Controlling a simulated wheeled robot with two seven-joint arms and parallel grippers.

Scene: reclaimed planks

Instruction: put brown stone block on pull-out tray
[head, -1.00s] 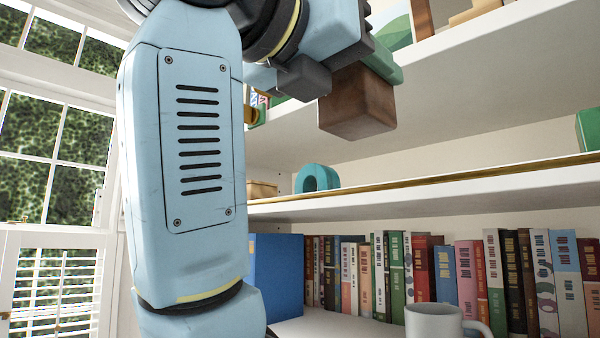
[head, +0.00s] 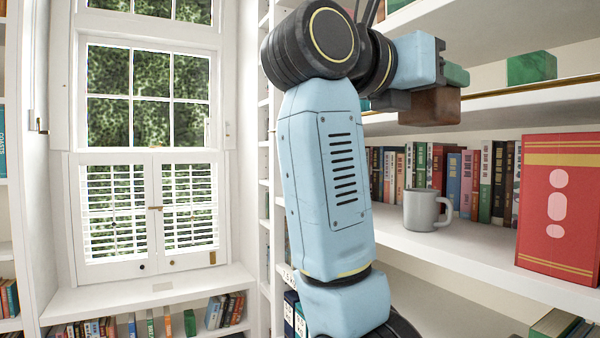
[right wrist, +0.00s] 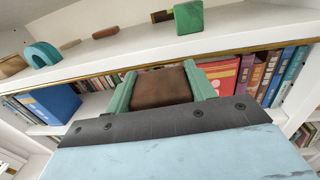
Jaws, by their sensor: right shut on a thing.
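The brown stone block (head: 430,106) is held by my right gripper (head: 452,76) at the upper right of the head view, in front of the bookshelf. In the right wrist view the block (right wrist: 161,87) sits between the two green fingers of my right gripper (right wrist: 160,72), which is shut on it. The block is up in the air, and a shelf edge passes behind it. My left gripper is in neither view. I cannot make out a pull-out tray in these frames.
A grey mug (head: 424,209) and a red box (head: 560,207) stand on the shelf before a row of books. A green block (head: 531,67) rests on the shelf above. The right wrist view shows a teal arch (right wrist: 42,55) and blue binder (right wrist: 50,103). A shuttered window (head: 150,210) is left.

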